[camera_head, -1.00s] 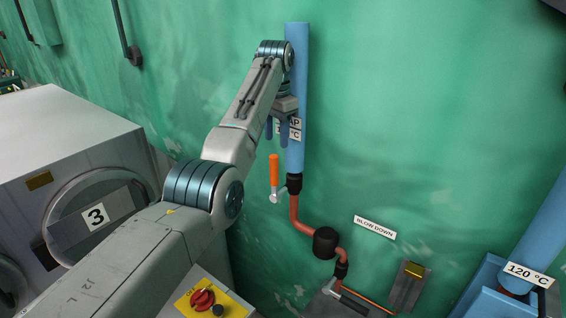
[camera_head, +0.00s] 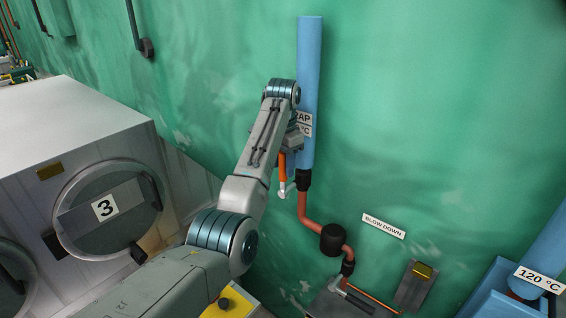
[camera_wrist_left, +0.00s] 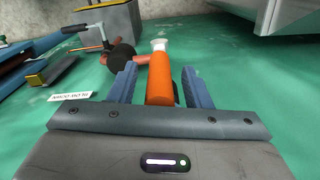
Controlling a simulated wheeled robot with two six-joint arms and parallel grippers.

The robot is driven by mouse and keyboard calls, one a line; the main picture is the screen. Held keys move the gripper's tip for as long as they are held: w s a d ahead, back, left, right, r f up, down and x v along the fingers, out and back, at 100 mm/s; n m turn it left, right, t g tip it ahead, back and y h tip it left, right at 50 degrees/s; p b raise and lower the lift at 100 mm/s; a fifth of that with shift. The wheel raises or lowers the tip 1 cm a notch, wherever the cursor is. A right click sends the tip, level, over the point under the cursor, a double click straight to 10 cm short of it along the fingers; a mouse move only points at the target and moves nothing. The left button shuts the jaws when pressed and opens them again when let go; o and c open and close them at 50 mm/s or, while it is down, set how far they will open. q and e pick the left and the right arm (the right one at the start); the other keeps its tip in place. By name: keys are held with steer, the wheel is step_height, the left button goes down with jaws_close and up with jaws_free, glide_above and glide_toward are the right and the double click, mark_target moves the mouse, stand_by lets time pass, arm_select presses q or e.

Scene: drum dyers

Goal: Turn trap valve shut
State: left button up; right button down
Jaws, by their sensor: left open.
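The trap valve's orange lever handle (camera_head: 282,168) hangs beside the lower end of the blue pipe (camera_head: 310,65), with a pale metal joint (camera_head: 285,190) at its bottom. The trap label (camera_head: 304,122) on the pipe is partly covered by my left arm. My left gripper (camera_wrist_left: 159,72) is open, with its two blue fingers on either side of the orange handle in the left wrist view. A gap shows beside the handle, and I cannot tell whether either finger touches it. In the head view the wrist hides the handle's upper part. My right gripper is not in view.
A copper pipe with a black trap body (camera_head: 333,238) runs below the valve. A blow down sign (camera_head: 384,226) is on the green wall. Dyer drum 3 (camera_head: 100,200) stands left of my arm. A blue unit marked 120 °C (camera_head: 490,285) is at the lower right.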

arm_select(q)
steer(key=c, duration=0.7)
jaws_close()
steer(key=shift+d, duration=0.1)
steer(key=shift+s+d+f, duration=0.1)
steer(key=shift+s+d, duration=0.05)
steer(key=shift+d, duration=0.05)
steer(key=shift+s+d+t+y, duration=0.25)
steer(key=shift+t+y, duration=0.15)
steer(key=shift+y, duration=0.2)
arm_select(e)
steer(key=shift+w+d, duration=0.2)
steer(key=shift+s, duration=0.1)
